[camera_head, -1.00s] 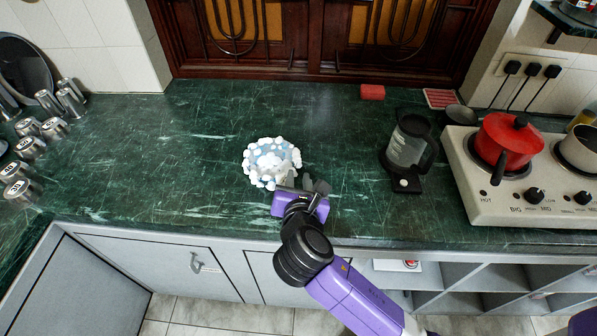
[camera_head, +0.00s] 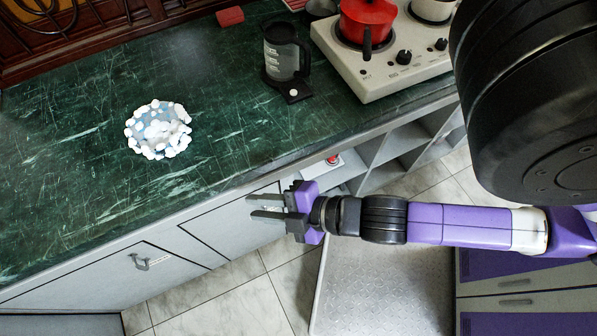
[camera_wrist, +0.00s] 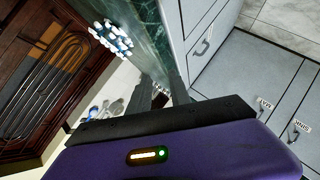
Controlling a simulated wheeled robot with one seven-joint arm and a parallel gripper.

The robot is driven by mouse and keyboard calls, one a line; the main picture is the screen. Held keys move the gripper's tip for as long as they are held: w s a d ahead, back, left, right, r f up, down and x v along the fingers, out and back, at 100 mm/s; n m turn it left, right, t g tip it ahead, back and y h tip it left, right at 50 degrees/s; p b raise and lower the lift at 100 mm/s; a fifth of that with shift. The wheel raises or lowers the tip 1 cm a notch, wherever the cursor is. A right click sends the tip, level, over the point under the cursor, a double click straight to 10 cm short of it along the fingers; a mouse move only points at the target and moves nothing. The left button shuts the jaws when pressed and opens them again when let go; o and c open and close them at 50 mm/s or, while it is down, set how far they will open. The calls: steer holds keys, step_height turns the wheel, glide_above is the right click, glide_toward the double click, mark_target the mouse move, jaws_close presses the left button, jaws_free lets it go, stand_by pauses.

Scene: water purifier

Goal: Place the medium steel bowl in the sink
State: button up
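I cannot make out a plain steel bowl or the sink in the current views. A round light-blue dish-like thing (camera_head: 160,130) with white knobbly lumps lies on the green counter in the head view; it also shows in the wrist view (camera_wrist: 112,38). I cannot tell whether it is a bowl. My gripper (camera_head: 257,206) is in front of the counter edge, to the lower right of this thing and apart from it. Its two fingers are spread with nothing between them. The fingers also show in the wrist view (camera_wrist: 159,88).
The green counter (camera_head: 70,170) is largely clear around the lumpy thing. A dark blender-like jug (camera_head: 285,55), a stove (camera_head: 385,65) and a red pot (camera_head: 367,20) stand at the upper right. Grey cabinets (camera_head: 165,255) are below; a red block (camera_head: 230,16) lies behind.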

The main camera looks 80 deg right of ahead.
steer(key=shift+o, duration=0.5)
steer(key=s+a+r+m+t, duration=0.2)
steer(key=s+r+m, duration=0.6)
steer(key=m, duration=0.2)
steer(key=shift+r+m+y, duration=0.3)
steer(key=shift+m, duration=0.1)
